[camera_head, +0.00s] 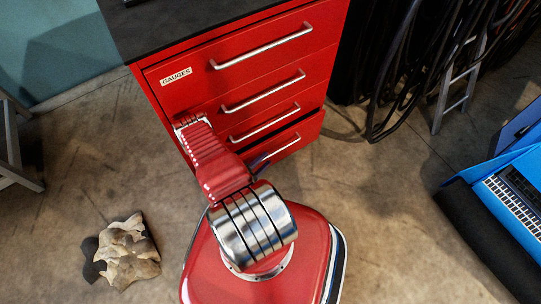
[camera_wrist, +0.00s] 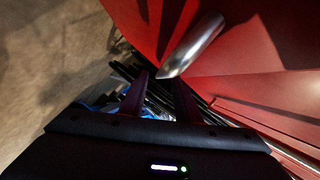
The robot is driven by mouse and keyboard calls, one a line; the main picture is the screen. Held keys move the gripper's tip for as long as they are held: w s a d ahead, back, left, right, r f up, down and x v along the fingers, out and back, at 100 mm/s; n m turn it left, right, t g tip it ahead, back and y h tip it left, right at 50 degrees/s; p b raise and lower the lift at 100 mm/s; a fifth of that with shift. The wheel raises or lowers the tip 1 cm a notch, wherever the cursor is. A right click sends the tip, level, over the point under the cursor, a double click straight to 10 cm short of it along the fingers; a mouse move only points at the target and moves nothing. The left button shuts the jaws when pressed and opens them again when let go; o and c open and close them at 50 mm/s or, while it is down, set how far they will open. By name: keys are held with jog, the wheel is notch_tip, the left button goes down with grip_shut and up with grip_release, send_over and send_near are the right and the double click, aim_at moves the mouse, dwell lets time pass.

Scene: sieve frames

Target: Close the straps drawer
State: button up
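The red drawer cabinet (camera_head: 195,95) stands at the top middle of the head view. Its top drawer is labelled GAUGES; no straps label is readable. The lowest drawer (camera_head: 305,129) stands partly out, with a dark gap above its front. Its silver handle (camera_head: 280,147) is partly behind my arm. In the wrist view, a silver handle (camera_wrist: 192,46) on a red face ends just beyond my gripper (camera_wrist: 160,80). The two dark fingers are apart, with nothing clearly held between them. Dark contents of an open drawer (camera_wrist: 215,114) show around the fingers. In the head view my arm mostly hides my gripper.
Black hanging cables (camera_head: 390,70) and a grey ladder (camera_head: 455,85) are right of the cabinet. A blue case (camera_head: 510,190) lies at the right edge. A crumpled tan cloth-like heap (camera_head: 127,252) lies at lower left. The concrete floor between is clear.

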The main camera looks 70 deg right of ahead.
aim_at(271, 155)
jog(key=shift+x, duration=2.5)
jog(key=shift+c, duration=0.2)
grip_shut()
